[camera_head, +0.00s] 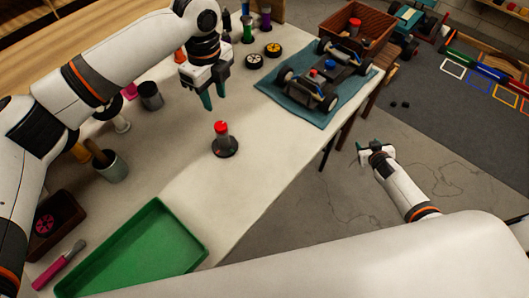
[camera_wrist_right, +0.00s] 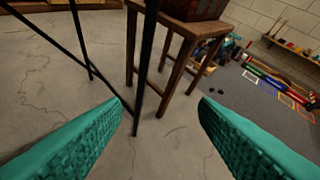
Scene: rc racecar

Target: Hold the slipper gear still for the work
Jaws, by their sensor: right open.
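I cannot tell for certain which part is the slipper gear. A small grey post with a red top (camera_head: 221,140) stands upright on a dark round base on the white table. The car chassis (camera_head: 322,72) with several wheels sits on a blue mat (camera_head: 284,96) at the table's far right; blue and red parts show on it. My left gripper (camera_head: 215,97) points down above the table, behind the post and apart from it, its teal fingers spread and empty. My right gripper (camera_head: 369,148) is off the table's right side over the floor, open and empty; its fingers also show in the right wrist view (camera_wrist_right: 162,108).
A green tray (camera_head: 134,253) lies at the table's near edge. A grey cup (camera_head: 112,170), a dark cup (camera_head: 150,96) and a brown box (camera_head: 55,222) stand at the left. A wooden stool (camera_wrist_right: 187,38) stands beyond black table legs (camera_wrist_right: 146,70).

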